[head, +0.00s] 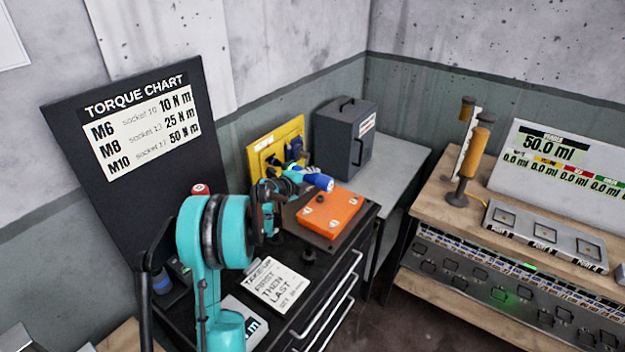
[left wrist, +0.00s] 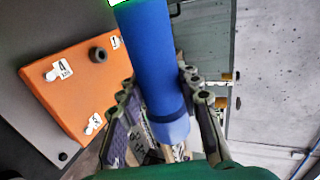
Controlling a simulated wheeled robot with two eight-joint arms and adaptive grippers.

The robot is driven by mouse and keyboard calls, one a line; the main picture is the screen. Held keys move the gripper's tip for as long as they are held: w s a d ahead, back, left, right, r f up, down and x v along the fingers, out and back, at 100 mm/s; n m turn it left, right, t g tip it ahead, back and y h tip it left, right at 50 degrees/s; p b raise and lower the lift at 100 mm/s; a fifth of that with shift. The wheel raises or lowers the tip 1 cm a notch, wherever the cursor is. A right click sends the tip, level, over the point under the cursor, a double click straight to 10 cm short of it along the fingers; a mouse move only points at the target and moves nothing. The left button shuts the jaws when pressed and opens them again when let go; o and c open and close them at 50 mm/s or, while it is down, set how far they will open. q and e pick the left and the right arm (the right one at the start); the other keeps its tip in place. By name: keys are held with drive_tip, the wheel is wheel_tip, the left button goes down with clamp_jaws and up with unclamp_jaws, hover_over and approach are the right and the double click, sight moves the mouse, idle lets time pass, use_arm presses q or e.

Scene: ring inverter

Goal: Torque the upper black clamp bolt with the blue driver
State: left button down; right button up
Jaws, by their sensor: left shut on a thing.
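My left gripper (left wrist: 160,105) is shut on the blue driver. The driver's blue barrel (left wrist: 150,60) lies between the two fingers in the left wrist view, and its upper end runs out of the frame. In the head view the blue driver (head: 319,181) is held above and beside an orange block (head: 333,211). The block lies on a dark plate on the black cabinet. In the left wrist view the orange block (left wrist: 75,85) carries numbered white tags and a round black bolt head (left wrist: 98,54). The driver is apart from that bolt head. I cannot tell which bolt is the upper clamp bolt.
A yellow board (head: 262,150) with dark tools stands behind the gripper. A grey case (head: 345,135) stands on the grey bench. A torque chart (head: 140,125) leans at the left. A lettered card (head: 275,286) lies on the cabinet. A wooden bench (head: 480,225) stands at the right.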

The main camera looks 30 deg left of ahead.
use_arm(q)
drive_tip(key=shift+w+a, duration=0.1)
drive_tip(key=shift+a, duration=1.2)
idle(2.6)
drive_tip(key=shift+d, duration=0.1)
drive_tip(key=shift+s+d+b, duration=0.2)
drive_tip(key=shift+d+b, duration=0.3)
drive_tip(key=shift+d, duration=2)
